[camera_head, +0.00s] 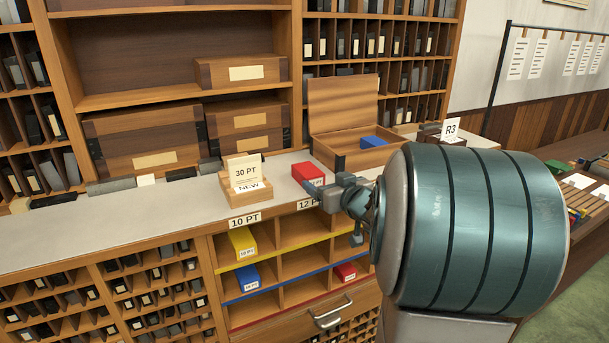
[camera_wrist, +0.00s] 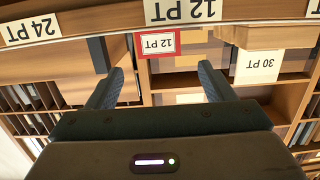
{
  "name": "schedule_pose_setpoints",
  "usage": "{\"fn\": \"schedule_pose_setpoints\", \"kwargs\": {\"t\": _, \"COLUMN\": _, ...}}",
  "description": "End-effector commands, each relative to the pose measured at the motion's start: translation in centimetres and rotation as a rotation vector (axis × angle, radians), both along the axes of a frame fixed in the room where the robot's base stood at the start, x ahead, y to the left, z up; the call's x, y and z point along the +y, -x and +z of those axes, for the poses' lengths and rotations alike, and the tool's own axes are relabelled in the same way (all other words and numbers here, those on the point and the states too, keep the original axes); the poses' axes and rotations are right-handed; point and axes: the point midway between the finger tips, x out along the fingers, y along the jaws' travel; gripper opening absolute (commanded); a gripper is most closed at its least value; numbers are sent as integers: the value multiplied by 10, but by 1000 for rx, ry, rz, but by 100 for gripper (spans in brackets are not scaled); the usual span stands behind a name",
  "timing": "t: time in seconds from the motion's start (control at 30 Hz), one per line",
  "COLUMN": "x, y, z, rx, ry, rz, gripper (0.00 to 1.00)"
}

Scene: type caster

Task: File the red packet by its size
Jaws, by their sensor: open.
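The red packet (camera_head: 309,173) lies on the grey counter, just left of my gripper (camera_head: 342,194). In the wrist view its red-edged face (camera_wrist: 155,43) reads 12 PT, upside down. My gripper (camera_wrist: 160,72) is open and empty, with the packet beyond and between its fingertips, apart from them. Below the counter edge is a rack of cubbies (camera_head: 303,263) with yellow, blue and red row strips. Its column tags read 10 PT (camera_head: 245,220), 12 PT (camera_wrist: 183,10) and 24 PT (camera_wrist: 33,28). My arm hides the rack's right part.
A yellow packet (camera_head: 242,243) and a blue packet (camera_head: 247,279) sit in left cubbies; a small red packet (camera_head: 345,271) is lower right. A card holder (camera_head: 246,190) reading 30 PT and NEW stands left of the red packet. An open wooden box (camera_head: 345,157) with a blue packet stands behind.

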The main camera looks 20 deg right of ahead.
Motion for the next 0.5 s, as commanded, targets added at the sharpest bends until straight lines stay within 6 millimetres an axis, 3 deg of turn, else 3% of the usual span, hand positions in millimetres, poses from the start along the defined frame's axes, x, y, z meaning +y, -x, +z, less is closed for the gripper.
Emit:
{"fn": "schedule_pose_setpoints", "kwargs": {"t": 0.2, "x": 1, "y": -36, "z": -5, "rx": 1, "ry": -3, "rz": 0, "gripper": 76}}
{"fn": "schedule_pose_setpoints", "kwargs": {"t": 0.5, "x": 2, "y": -55, "z": -8, "rx": 0, "ry": 0, "rz": 0, "gripper": 76}}
